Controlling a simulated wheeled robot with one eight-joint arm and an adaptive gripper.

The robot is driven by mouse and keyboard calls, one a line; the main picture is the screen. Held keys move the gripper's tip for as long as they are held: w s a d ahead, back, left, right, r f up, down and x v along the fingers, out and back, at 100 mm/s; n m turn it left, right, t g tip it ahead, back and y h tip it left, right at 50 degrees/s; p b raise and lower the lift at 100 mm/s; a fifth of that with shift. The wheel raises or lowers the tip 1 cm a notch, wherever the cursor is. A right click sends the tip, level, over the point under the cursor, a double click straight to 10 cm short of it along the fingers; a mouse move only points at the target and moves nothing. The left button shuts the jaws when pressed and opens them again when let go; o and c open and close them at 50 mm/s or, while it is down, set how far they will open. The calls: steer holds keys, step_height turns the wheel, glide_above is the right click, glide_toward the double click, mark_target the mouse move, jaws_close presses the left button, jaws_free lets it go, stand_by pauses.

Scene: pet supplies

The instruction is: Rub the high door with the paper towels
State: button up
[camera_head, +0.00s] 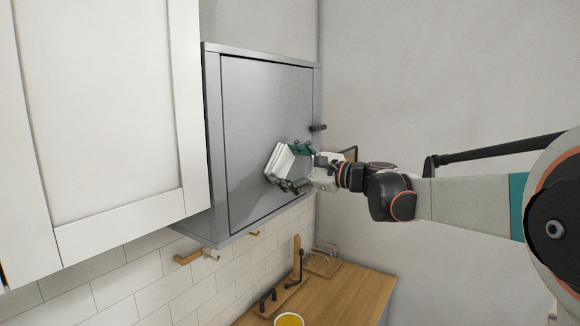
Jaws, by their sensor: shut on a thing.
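The high door (255,115) is the grey flat front of a wall cabinet in the middle of the head view, and it is closed. My gripper (284,166) is in front of the door's lower right part. It is shut on the white paper towels (279,160), a folded stack held tilted between its fingers. The towels are at or very near the door surface; I cannot tell whether they touch it. The door's dark handle (318,128) is at the right edge, above my gripper.
A white cabinet (95,100) stands close on the left. Below are white wall tiles (125,283), wooden wall hooks (190,257) and a wooden counter (345,290) with a yellow-filled bowl (289,320) and a wire rack (322,260). The wall on the right is bare.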

mark_target(248, 172)
steer(key=shift+s+a, duration=1.1)
steer(key=shift+s, duration=0.3)
steer(key=shift+s+a, duration=1.15)
steer(key=shift+s, duration=0.3)
steer(key=shift+s+a, duration=1.1)
steer(key=shift+s, duration=0.3)
steer(key=shift+s+d, duration=0.1)
steer(key=shift+d, duration=0.05)
steer(key=shift+v, duration=2.75)
steer(key=shift+d, duration=0.1)
steer(key=shift+p+v, duration=0.3)
steer(key=shift+v, duration=1.1)
steer(key=shift+s, duration=0.1)
